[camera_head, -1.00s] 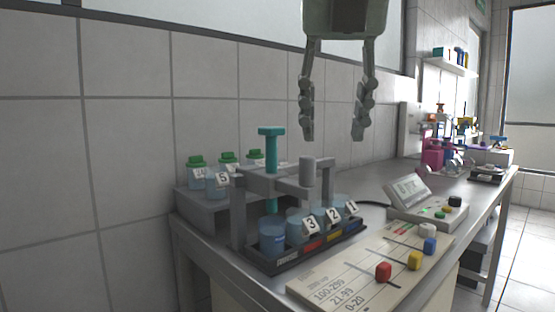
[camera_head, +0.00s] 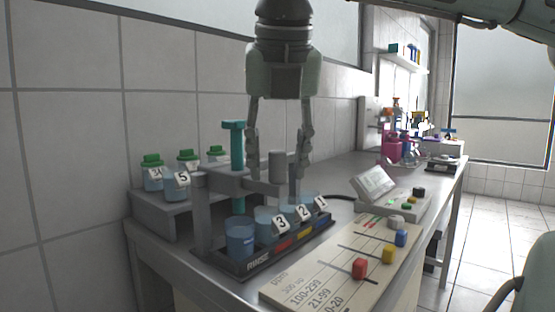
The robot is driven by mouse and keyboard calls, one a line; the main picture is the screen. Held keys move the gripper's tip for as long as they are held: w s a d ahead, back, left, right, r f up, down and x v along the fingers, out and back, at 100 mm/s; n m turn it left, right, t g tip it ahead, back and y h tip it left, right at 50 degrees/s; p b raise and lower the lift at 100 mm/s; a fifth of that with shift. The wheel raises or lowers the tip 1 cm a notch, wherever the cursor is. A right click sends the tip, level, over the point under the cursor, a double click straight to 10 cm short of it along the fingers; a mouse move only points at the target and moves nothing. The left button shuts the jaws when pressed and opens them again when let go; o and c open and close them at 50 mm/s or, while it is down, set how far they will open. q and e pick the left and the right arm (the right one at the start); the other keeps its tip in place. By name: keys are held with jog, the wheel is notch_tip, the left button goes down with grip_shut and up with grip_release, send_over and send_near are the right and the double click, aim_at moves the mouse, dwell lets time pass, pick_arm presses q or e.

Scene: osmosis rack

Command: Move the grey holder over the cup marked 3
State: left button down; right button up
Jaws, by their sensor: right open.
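The grey holder (camera_head: 277,164) is an upright cylinder on a crossbar of the rack (camera_head: 203,215), above the row of cups. The cup marked 3 (camera_head: 266,217) stands below it in the front tray, beside the cups marked 2 (camera_head: 291,206) and 1 (camera_head: 309,199). Which cup the holder is directly over cannot be told. My right gripper (camera_head: 277,175) points down and is open, one finger on each side of the holder. Gaps show between the fingers and the cylinder. My left gripper is not in view.
A teal plunger (camera_head: 237,145) stands upright just left of the right gripper. Several green-capped bottles (camera_head: 153,175) sit on a stepped stand behind left. A panel with coloured knobs (camera_head: 330,273) and a grey meter (camera_head: 373,184) lie on the right. A tiled wall is behind.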

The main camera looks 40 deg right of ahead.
grip_shut()
dwell(0.3)
